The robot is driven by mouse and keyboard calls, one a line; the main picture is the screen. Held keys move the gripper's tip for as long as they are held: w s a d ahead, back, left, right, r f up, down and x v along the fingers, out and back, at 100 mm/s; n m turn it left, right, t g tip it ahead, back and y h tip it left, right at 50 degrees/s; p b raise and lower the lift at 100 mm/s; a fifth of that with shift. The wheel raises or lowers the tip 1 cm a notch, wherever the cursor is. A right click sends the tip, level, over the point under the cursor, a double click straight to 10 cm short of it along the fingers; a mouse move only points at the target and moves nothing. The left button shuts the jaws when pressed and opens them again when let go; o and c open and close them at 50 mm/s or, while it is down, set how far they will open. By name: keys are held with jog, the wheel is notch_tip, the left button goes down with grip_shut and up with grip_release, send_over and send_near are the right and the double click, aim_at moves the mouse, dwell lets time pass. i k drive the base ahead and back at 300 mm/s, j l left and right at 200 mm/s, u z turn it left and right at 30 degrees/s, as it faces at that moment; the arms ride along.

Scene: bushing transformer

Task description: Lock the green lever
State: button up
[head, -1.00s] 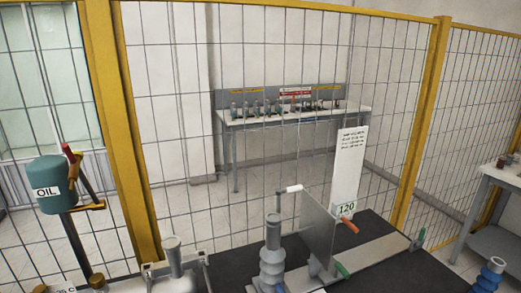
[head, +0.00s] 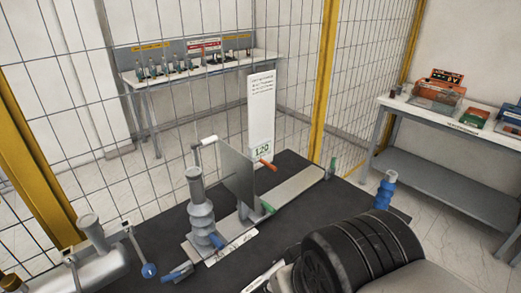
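A green lever handle (head: 268,208) shows in the head view at the foot of the upright grey plate (head: 239,178), beside a grey ribbed bushing (head: 200,212). A second small green handle (head: 332,168) stands at the far right end of the light grey bar (head: 297,189), near the mesh fence. I cannot tell from this view which one is the task's lever, or whether either is locked.
An orange-red handle (head: 267,164) and blue handles (head: 236,243) are close by on the dark bench top (head: 160,228). A large black ribbed shape (head: 355,256) fills the lower right; I cannot tell what it is. A yellow-posted mesh fence (head: 323,80) runs behind.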

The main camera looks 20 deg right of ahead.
aim_at(331, 173)
jog(key=i+l, duration=0.1)
jog(key=l, duration=0.45)
jog(key=i+l, duration=0.15)
jog(key=l, duration=0.4)
jog(key=i+l+u, duration=0.1)
jog(key=l, duration=0.45)
jog(key=i+l, duration=0.1)
jog(key=l, duration=0.4)
jog(key=i+l, duration=0.1)
jog(key=l, duration=0.5)
jog(key=i+l, duration=0.1)
jog(key=l, duration=0.45)
jog(key=i+l+u, duration=0.1)
jog(key=l, duration=0.45)
